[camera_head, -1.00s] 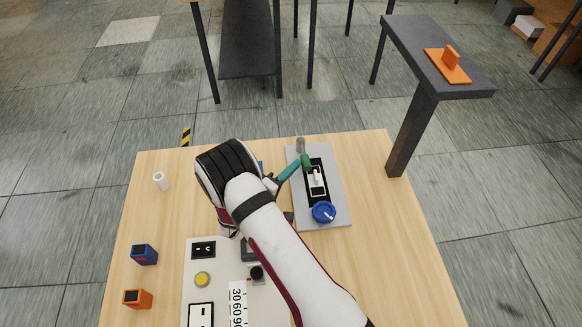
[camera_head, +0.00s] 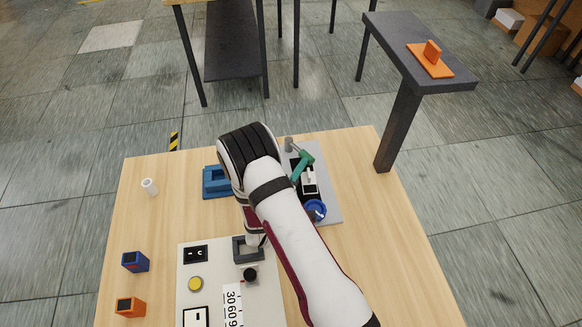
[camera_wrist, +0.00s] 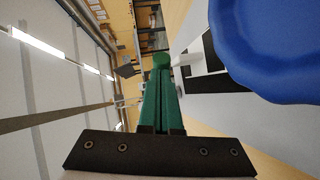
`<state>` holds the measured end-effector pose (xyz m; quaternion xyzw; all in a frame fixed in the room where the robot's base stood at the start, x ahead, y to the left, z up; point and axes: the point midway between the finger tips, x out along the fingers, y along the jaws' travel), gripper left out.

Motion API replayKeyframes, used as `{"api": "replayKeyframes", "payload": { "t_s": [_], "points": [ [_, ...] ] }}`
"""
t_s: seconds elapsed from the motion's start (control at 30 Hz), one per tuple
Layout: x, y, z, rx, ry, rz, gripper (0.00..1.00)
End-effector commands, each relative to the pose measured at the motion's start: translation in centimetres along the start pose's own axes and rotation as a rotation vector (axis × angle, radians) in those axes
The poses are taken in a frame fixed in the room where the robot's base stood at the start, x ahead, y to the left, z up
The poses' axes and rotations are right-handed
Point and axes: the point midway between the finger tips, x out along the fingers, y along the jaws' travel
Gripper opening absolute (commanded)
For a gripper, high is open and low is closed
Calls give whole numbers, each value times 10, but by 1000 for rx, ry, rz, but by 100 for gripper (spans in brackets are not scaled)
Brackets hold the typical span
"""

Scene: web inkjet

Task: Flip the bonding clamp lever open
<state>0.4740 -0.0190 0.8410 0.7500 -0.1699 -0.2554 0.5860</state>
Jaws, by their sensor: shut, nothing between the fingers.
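The clamp assembly stands on a grey plate (camera_head: 329,207) at the right of the wooden table. It has a black base with a pale upright part (camera_head: 309,181), a grey post (camera_head: 289,144) at the far end and a blue round knob (camera_head: 316,209) at the near end. The knob (camera_wrist: 285,45) fills the upper right of the wrist view. My gripper (camera_wrist: 163,78) has long green fingers, shut together; in the head view it (camera_head: 303,165) is over the clamp's far half. A brighter green piece (camera_wrist: 162,60) shows at the fingertips, perhaps the lever's end; contact is unclear.
A blue block (camera_head: 215,183) lies left of my arm. A control panel (camera_head: 210,275) with sockets and a yellow button (camera_head: 195,284) is nearer. A white cylinder (camera_head: 149,187), a dark blue box (camera_head: 135,262) and an orange box (camera_head: 130,306) stand at left.

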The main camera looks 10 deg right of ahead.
Motion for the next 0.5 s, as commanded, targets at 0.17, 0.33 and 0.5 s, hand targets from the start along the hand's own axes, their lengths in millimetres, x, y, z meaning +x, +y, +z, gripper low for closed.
{"api": "replayKeyframes", "payload": {
  "t_s": [0.17, 0.33, 0.5],
  "points": [
    [13, 5, 12, 1, -5, 1, 0],
    [25, 9, 21, 2, -5, 2, 0],
    [36, 12, 26, 2, -5, 2, 0]
  ]
}}
